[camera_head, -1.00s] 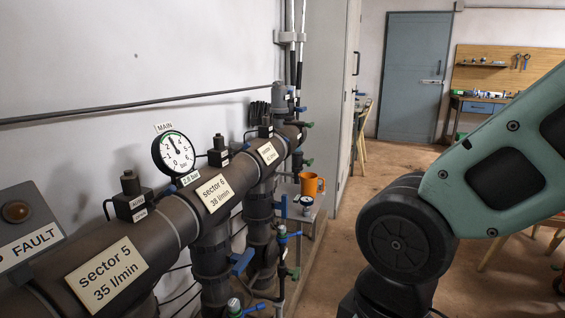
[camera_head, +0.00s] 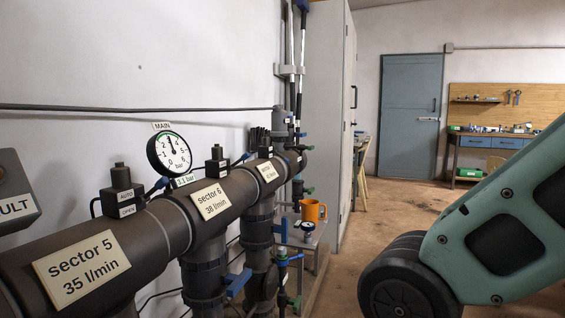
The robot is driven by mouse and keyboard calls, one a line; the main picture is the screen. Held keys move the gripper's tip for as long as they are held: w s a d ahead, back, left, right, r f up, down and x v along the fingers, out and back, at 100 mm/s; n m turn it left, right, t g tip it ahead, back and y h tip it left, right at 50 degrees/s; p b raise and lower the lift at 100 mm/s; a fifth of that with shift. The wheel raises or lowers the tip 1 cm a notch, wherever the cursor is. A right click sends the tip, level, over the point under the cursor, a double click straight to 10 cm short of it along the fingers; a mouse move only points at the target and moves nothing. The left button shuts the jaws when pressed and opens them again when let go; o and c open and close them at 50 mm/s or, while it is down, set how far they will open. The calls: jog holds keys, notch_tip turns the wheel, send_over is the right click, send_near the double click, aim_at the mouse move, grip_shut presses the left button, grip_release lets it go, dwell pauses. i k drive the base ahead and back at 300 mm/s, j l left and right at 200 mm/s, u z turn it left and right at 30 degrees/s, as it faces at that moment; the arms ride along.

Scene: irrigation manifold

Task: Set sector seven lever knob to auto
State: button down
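A dark manifold pipe (camera_head: 145,240) runs along the left wall away from me, with white labels reading sector 5 (camera_head: 82,268) and sector 6 (camera_head: 211,199). A third, farther label (camera_head: 267,172) follows sector 6; its text is too small to read. My gripper is out of view; only my arm shows at right.
A round MAIN gauge (camera_head: 169,152) stands above the pipe. Blue-handled valves (camera_head: 237,282) hang below. Open floor (camera_head: 400,200) leads to a blue door (camera_head: 409,115) and a workbench (camera_head: 490,145).

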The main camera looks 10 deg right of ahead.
aim_at(282, 157)
jog(key=i+l, duration=0.3)
jog(key=i, duration=0.15)
jog(key=i+l+z, duration=0.1)
jog(key=i+l, duration=0.45)
jog(key=i, duration=0.3)
jog(key=i+l+z, duration=0.1)
jog(key=i+l, duration=0.15)
jog(key=i, duration=0.2)
jog(key=i+l, duration=0.2)
jog(key=i, duration=0.2)
jog(key=l+z, duration=0.05)
